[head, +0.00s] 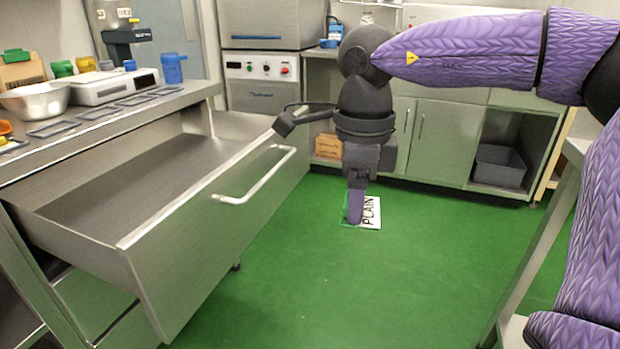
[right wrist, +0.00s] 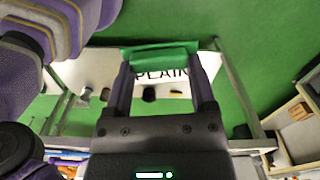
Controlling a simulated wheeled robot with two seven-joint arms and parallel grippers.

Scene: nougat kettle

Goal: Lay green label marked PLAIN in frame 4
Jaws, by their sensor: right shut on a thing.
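The white label (head: 372,212) with black PLAIN lettering and a green edge hangs in my right gripper (head: 354,212), above the green floor in the head view. In the right wrist view, the fingers (right wrist: 160,85) are shut on the label's green edge (right wrist: 160,54), and the PLAIN lettering shows between them. Several dark frames (head: 97,113) lie in a row on the left counter. Their numbers are not readable, so I cannot tell which is frame 4. My left gripper is not in view.
A wide drawer (head: 250,176) stands pulled out below the left counter (head: 195,91), between my right gripper and the frames. Open floor lies right of the drawer.

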